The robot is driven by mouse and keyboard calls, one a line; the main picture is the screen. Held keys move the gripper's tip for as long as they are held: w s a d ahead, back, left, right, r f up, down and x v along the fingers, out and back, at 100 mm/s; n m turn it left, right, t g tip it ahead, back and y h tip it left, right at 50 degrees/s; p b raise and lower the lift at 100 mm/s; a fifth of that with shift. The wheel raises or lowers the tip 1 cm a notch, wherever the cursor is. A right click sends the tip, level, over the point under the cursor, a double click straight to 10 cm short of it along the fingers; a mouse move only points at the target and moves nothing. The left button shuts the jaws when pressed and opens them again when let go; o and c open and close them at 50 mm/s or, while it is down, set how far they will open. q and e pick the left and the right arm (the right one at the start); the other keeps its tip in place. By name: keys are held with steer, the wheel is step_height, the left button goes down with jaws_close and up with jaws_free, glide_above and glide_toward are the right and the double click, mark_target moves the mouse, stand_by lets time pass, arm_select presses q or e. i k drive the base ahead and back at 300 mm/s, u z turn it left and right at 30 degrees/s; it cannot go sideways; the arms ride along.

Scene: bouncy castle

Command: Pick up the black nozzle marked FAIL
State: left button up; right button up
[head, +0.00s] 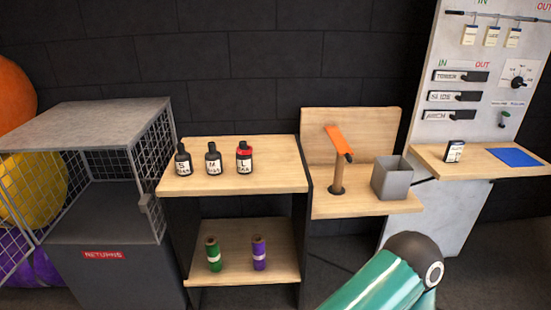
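Three black nozzles with white labels stand upright in a row on the wooden top of the middle shelf unit. The left nozzle (183,160) is lettered S and the middle nozzle (213,159) M. The right nozzle (244,158) is lettered L and has a red band near its top. A smaller second line on each label is too small to read, so I cannot tell which says FAIL. Neither gripper is in view.
The shelf unit's top (280,178) is clear to the right of the nozzles. A mesh cage (150,160) is left; an orange-topped post (338,170) and grey bin (391,180) are right.

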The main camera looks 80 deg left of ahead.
mark_target(243, 163)
steer(key=z, duration=0.1)
steer(key=i, duration=1.1)
steer(key=u, duration=1.15)
steer(key=i, duration=0.25)
steer(key=u, duration=2.65)
steer(key=k, duration=0.35)
steer(key=u, duration=0.45)
steer(key=i, duration=1.4)
steer(key=z, duration=0.4)
